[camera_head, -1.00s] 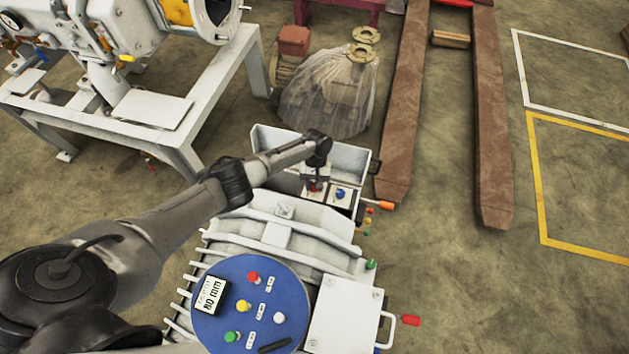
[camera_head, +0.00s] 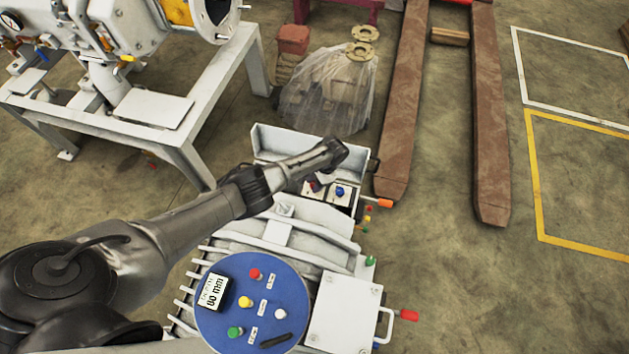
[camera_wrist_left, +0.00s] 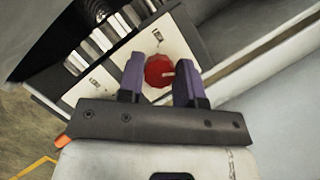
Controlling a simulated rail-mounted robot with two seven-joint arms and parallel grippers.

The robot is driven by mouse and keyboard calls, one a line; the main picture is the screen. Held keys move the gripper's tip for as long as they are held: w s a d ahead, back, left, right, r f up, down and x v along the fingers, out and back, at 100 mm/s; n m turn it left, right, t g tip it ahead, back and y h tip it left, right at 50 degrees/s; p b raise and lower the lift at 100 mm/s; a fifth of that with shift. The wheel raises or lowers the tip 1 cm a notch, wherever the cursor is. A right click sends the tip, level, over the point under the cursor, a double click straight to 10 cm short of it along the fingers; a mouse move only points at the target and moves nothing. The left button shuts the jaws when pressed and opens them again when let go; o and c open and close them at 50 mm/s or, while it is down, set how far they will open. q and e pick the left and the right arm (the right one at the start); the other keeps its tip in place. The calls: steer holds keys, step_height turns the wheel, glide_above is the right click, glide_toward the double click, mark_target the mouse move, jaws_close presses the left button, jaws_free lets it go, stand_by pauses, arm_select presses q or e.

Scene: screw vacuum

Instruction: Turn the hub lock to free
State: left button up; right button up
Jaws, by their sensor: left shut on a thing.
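A red round knob (camera_wrist_left: 158,71) with a pale mark on its right side sits on a white labelled plate (camera_wrist_left: 176,45) in the left wrist view. The label is too small to read, so I cannot tell the lock's marked position. In the head view the red knob (camera_head: 313,187) shows partly under my left wrist, beside a blue knob (camera_head: 340,192) on a second white plate. My left gripper (camera_wrist_left: 160,74) has its two purple fingers on either side of the red knob, shut on it. My right gripper is in neither view.
An open white box (camera_head: 268,141) surrounds the back of the knob plates. An orange-tipped lever (camera_head: 385,204) sticks out at right. A blue disc (camera_head: 230,320) with coloured knobs lies in front.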

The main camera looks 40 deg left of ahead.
arm_select(q)
steer(key=m+y+p, duration=0.1)
steer(key=m, duration=0.2)
steer(key=shift+d+r+m+t, duration=0.1)
steer(key=shift+m+t, duration=0.3)
steer(key=shift+m+y+p, duration=0.3)
steer(key=shift+m+p, duration=0.15)
steer(key=shift+m, duration=0.05)
steer(key=shift+m+t, duration=0.3)
steer(key=o, duration=0.9)
steer(key=shift+o, duration=0.2)
steer(key=p+v, duration=0.7)
steer(key=v, duration=0.6)
steer(key=shift+w+d+r, duration=0.25)
